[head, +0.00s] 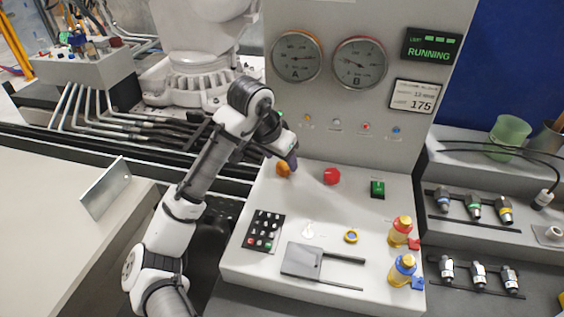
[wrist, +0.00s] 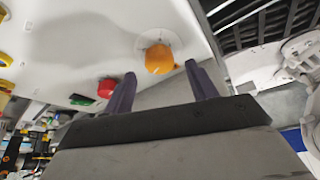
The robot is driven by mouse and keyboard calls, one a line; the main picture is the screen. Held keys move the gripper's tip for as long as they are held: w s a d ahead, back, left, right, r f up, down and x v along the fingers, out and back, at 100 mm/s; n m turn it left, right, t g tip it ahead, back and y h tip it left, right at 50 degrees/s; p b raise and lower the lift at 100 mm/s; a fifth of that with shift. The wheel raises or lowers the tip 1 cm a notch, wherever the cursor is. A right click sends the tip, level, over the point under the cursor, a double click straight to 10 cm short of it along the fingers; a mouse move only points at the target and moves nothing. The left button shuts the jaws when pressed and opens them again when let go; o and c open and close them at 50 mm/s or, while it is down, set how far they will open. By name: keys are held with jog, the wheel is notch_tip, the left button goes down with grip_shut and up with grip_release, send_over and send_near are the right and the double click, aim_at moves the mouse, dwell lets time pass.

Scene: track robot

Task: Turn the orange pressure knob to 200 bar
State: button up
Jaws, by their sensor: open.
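The orange pressure knob (head: 283,169) sits on the upper left of the sloped white panel, partly hidden by my arm's end in the head view. In the wrist view the orange knob (wrist: 159,58) stands on a pale round plate. My gripper (wrist: 161,82) is open, with one dark finger on each side below the knob; no contact shows. It also shows in the head view (head: 289,158), close above the knob. Gauges A (head: 297,57) and B (head: 360,63) are on the upright panel. A small display (head: 413,96) reads 175.
A red knob (head: 332,176) and a green switch (head: 377,188) stand right of the orange knob. The RUNNING display (head: 430,48) is lit.

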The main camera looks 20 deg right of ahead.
jog(key=v, duration=1.1)
jog(key=shift+b, duration=0.4)
